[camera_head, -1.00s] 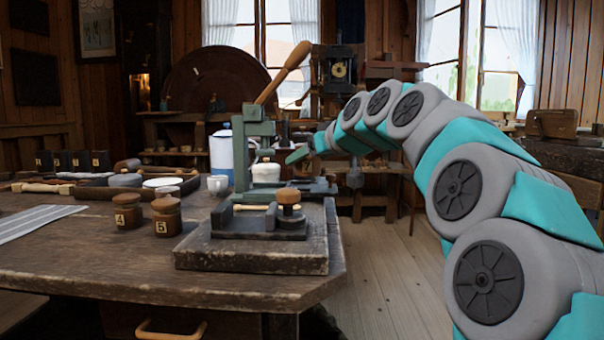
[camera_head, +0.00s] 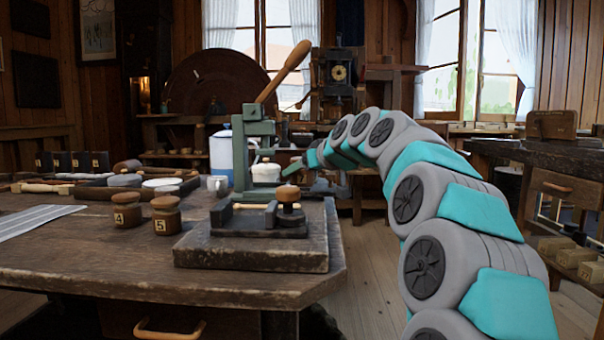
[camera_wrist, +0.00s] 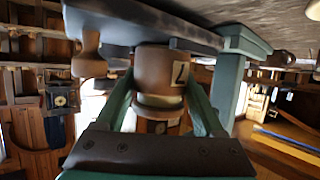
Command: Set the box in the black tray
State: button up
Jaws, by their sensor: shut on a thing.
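A round brown wooden box (camera_wrist: 160,75) with a pale number label sits between the fingers of my gripper (camera_wrist: 160,92) in the wrist view. The gripper is shut on it, and the view is upside down. In the head view the gripper's end and the box are largely hidden behind the green press; my teal wrist shows just right of it. The held box is apart from this tray.
The green lever press (camera_head: 240,165) on its thick slab (camera_head: 255,253) stands at the table's right end. Brown boxes marked 4 (camera_head: 127,210) and 5 (camera_head: 166,215) stand in front of the tray, with a cup (camera_head: 217,185) near its right end. Bare tabletop lies in front.

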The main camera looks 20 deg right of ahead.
jog(key=shift+f, duration=0.1)
jog(key=shift+f, duration=0.15)
jog(key=o, duration=1.4)
jog(key=shift+s+r, duration=0.15)
jog(key=shift+r, duration=0.2)
jog(key=p+v, duration=0.1)
jog(key=v, duration=1)
jog(key=shift+s+d+r, duration=0.1)
jog(key=shift+s, duration=0.25)
